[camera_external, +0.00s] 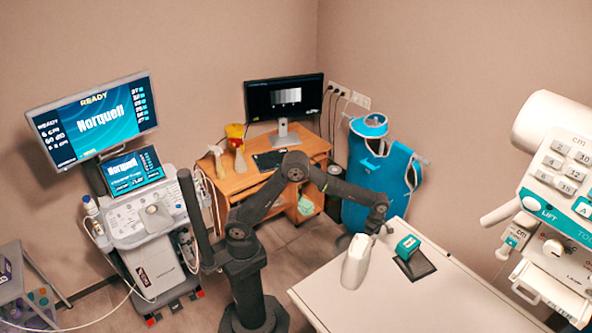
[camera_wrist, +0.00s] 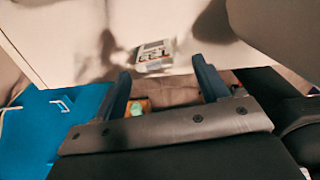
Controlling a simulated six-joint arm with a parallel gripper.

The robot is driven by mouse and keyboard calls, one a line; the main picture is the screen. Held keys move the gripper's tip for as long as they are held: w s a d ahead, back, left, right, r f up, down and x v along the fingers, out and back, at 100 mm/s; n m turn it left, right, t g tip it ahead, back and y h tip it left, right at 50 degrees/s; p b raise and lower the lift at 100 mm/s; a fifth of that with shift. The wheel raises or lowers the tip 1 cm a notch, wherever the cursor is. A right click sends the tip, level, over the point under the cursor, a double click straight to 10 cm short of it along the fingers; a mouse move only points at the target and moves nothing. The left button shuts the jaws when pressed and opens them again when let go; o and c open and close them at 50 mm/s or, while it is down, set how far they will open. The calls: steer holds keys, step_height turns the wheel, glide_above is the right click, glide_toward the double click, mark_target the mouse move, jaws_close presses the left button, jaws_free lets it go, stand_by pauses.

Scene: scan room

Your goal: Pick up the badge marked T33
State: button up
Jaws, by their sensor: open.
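A small pale badge (camera_wrist: 155,55) with dark lettering lies on the white table near its edge in the wrist view. The lettering looks upside down and is too blurred to read surely as T33. My gripper (camera_wrist: 161,68) is open and empty, its two dark blue fingers spread apart. The badge shows between and just beyond the fingertips; I cannot tell the height gap. In the external view my gripper (camera_external: 376,227) is over the far edge of the table (camera_external: 440,300). I cannot make out the badge there.
A white rounded device (camera_external: 356,262) stands close to my gripper. A blue apron (camera_external: 378,170) hangs behind the arm. The table's front part is clear.

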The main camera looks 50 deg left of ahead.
steer(key=f, duration=0.5)
steer(key=shift+w+d+f, duration=0.15)
steer(key=shift+w+d, duration=0.1)
steer(key=shift+w, duration=0.1)
steer(key=c, duration=1)
